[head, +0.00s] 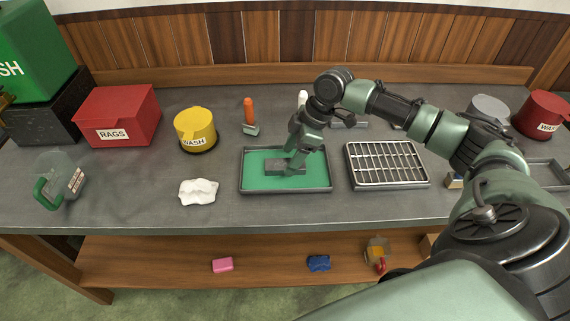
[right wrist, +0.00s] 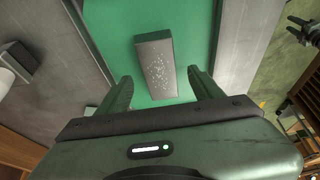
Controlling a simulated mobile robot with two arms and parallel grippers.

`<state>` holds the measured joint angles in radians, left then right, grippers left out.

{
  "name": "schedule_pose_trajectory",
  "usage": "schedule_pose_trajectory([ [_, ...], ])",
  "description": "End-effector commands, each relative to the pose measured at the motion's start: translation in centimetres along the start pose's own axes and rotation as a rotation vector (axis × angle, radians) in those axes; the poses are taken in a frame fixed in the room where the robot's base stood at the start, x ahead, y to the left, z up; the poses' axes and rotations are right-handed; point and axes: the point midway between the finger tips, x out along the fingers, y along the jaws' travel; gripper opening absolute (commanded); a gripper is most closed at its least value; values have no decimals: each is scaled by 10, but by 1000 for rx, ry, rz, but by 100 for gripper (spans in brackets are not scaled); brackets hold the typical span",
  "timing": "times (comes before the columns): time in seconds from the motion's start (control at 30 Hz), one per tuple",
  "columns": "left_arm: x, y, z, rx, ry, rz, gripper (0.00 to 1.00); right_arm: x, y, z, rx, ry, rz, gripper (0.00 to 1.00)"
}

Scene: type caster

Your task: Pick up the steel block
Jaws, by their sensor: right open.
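The steel block (head: 274,168) is a dark grey bar lying flat on the green floor of a shallow tray (head: 242,178). In the right wrist view the block (right wrist: 156,62) has a speckled top face and lies just ahead of the fingers, roughly centred between them. My right gripper (head: 294,166) is open and empty, pointing down over the block. Its two fingers are apart in the right wrist view (right wrist: 160,78), and it partly hides the block in the head view. A dark gripper-like shape (right wrist: 303,32), probably my left one, shows small in the wrist view's upper right corner.
A wire rack (head: 388,165) stands right of the tray. A white cloth (head: 198,192), yellow wash tub (head: 195,130) and red rags bin (head: 117,115) lie to the left. An orange-topped bottle (head: 249,112) stands behind the tray. Bench in front of the tray is clear.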

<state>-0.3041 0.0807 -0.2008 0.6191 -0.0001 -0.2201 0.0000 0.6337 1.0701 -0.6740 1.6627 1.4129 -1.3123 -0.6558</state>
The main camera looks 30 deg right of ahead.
Motion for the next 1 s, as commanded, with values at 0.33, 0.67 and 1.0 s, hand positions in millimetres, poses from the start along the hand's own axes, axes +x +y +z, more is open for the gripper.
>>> schedule_pose_trajectory([
  [0.33,-4,0,-3,0,2,0,46,24,-1,0,-1,-1,0,66],
  [0.67,-4,0,-4,-1,5,0,46,24,0,0,-1,-1,1,2],
  [1.0,-4,0,-5,-1,6,0,46,21,1,-2,-2,4,5,0],
])
